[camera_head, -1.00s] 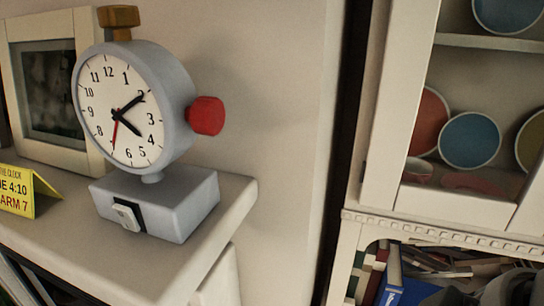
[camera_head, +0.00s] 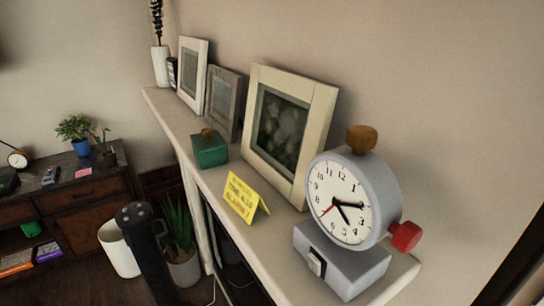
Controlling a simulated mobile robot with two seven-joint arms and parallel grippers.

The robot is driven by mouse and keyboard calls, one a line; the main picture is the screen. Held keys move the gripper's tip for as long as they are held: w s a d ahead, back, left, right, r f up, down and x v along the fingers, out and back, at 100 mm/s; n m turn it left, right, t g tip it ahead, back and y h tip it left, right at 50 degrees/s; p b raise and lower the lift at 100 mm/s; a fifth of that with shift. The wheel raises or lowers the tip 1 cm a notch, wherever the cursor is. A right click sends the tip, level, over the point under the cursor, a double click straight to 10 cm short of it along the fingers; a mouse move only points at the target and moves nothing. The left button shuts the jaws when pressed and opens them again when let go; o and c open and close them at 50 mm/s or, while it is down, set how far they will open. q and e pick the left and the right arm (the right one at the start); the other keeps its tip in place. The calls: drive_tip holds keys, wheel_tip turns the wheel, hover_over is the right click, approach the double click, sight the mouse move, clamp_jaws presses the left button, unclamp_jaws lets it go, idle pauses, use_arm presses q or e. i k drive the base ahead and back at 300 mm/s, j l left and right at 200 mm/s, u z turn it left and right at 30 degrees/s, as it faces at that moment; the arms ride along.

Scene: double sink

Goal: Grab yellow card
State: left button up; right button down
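The yellow card (camera_head: 241,199) is a folded tent card with dark and red print. It stands on the white mantel shelf (camera_head: 212,176), near its front edge, between the green box and the grey clock. Neither of my grippers shows in the head view, so their state and their distance from the card cannot be seen.
A grey clock (camera_head: 340,197) with a red knob stands on a grey base right of the card. A green box (camera_head: 210,149) is to its left. A large picture frame (camera_head: 291,129) leans behind.

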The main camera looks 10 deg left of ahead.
sight(240, 196)
drive_tip(key=i+j, duration=0.1)
drive_tip(key=j, duration=1)
drive_tip(key=i+j+z, duration=0.1)
drive_tip(key=j, duration=0.45)
drive_tip(key=i, duration=0.55)
